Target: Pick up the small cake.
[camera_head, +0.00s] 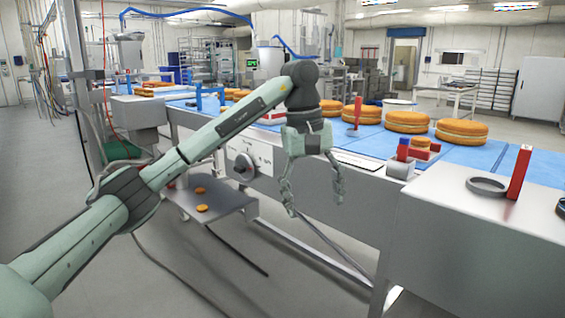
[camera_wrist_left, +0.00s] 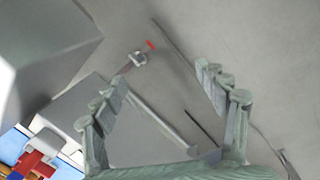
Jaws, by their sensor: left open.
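One small round cake (camera_head: 420,143), orange-brown, sits at the near edge of the blue conveyor beside red and blue blocks. Two more small cakes (camera_head: 201,208) lie on a low grey shelf below the line. My left gripper (camera_head: 315,203) hangs open and empty, fingers down, in front of the conveyor's side, left of the cake by the blocks and right of the shelf. In the left wrist view its spread fingers (camera_wrist_left: 163,100) have only floor and metal parts between them. My right gripper is not in view.
Several large filled cakes (camera_head: 459,132) stand along the blue conveyor (camera_head: 372,141). A grey ring (camera_head: 487,187) and an upright red block (camera_head: 519,172) are on the steel cabinet at right. Red and blue parts (camera_wrist_left: 38,160) show at lower left in the wrist view.

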